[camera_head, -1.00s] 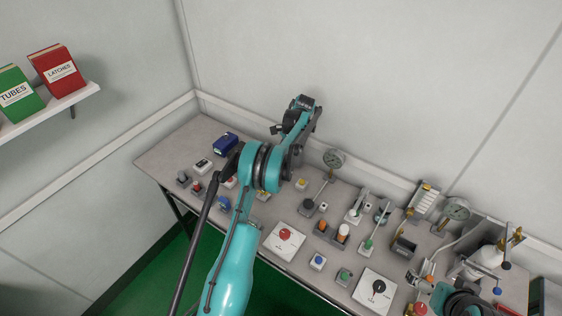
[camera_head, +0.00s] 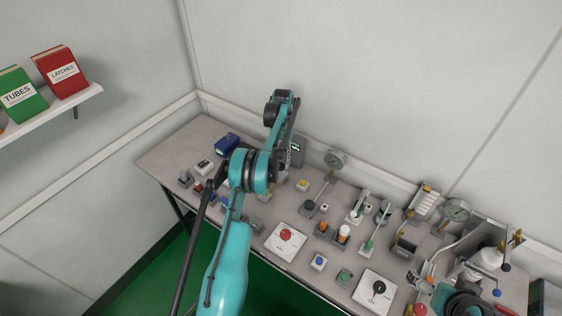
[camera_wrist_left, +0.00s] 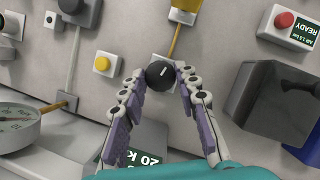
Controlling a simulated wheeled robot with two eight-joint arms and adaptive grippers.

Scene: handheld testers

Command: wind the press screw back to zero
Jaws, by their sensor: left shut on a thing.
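A black round knob (camera_wrist_left: 160,75) with a white pointer line stands on a small pale block in the left wrist view. A yellow rod runs from it to a yellow-and-grey fitting (camera_wrist_left: 184,10). I take it for the press screw. My left gripper (camera_wrist_left: 162,73) is shut on this knob, one finger on each side. A dark display (camera_wrist_left: 140,157) reading "20 k", upside down and partly cut off, sits below the fingers. In the head view my left arm hides the gripper and the knob. My right gripper cannot be made out there.
In the wrist view are a dial gauge (camera_wrist_left: 15,127), a yellow button (camera_wrist_left: 102,64), a dark box (camera_wrist_left: 268,100) and a red button with a "READY" display (camera_wrist_left: 304,32). The head view shows the crowded grey bench (camera_head: 165,152) with a red-knobbed plate (camera_head: 285,242).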

